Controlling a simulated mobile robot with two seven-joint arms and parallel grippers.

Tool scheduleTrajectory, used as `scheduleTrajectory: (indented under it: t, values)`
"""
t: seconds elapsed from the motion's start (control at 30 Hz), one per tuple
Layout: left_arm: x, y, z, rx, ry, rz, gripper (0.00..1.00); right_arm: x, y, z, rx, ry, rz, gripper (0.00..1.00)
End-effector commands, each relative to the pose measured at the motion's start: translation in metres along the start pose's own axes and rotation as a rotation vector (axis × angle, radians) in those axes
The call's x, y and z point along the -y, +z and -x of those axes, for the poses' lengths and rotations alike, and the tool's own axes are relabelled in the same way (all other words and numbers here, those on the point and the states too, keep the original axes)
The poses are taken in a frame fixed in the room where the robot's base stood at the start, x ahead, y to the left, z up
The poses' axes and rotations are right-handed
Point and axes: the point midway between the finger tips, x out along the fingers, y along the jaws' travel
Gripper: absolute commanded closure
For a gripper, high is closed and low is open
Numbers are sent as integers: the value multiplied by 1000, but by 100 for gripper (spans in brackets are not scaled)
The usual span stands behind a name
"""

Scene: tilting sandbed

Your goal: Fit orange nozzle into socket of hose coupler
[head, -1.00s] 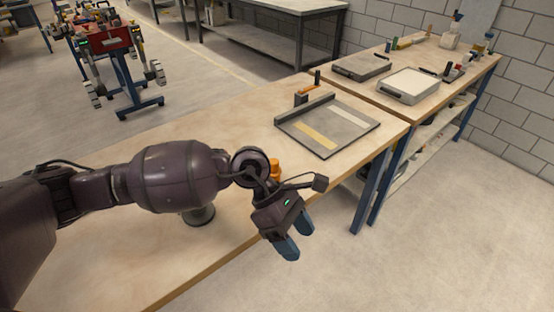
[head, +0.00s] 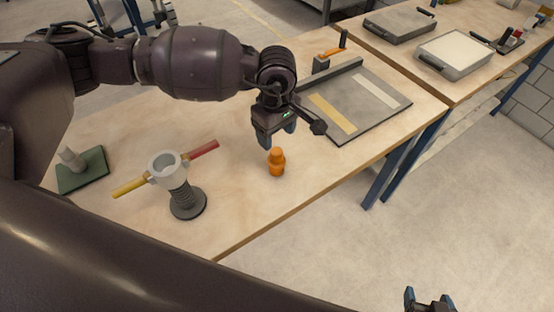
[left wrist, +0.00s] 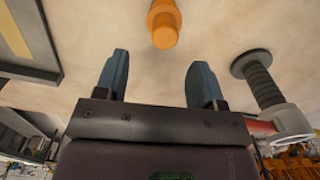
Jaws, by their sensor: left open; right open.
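The orange nozzle (head: 277,163) stands upright on the wooden bench near its front edge. The hose coupler (head: 166,172) stands to its left, with a grey socket ring on top, a ribbed hose on a round dark base, and yellow and red handles. My left gripper (head: 274,139) is open and empty, above and just behind the nozzle. In the left wrist view the nozzle (left wrist: 164,24) lies beyond the gap between the open fingertips (left wrist: 158,72), and the coupler (left wrist: 262,88) is at the right. My right gripper (head: 430,300) is open at the bottom edge, off the bench.
A grey tray (head: 385,123) with two pale strips lies right of my left gripper. A green block with a grey peg (head: 82,172) stands at the far left. A second bench behind holds more trays (head: 457,55). Bench space around the nozzle is clear.

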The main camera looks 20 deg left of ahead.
Motion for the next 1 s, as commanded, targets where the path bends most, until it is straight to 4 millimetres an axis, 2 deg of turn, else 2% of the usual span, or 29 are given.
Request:
scheduleTrajectory:
  t: [0.1, 0.37, 0.63, 0.9, 1.0]
  values:
    - [1, 1, -16, 1, -2, 0, 37, 0, 0, 0, -1, 0, 2, 26]
    - [3, 3, -31, 1, -2, 1, 37, 0, -11, -2, -20, -2, 4, 26]
    - [6, 7, -66, 2, -2, 1, 37, 0, -17, -4, -32, -3, 6, 26]
    - [6, 7, -71, 1, 1, 0, 37, 0, -12, -4, -23, -3, 5, 26]
    - [6, 7, -71, 1, 0, 0, 51, 0, -8, -3, -15, -2, 4, 26]
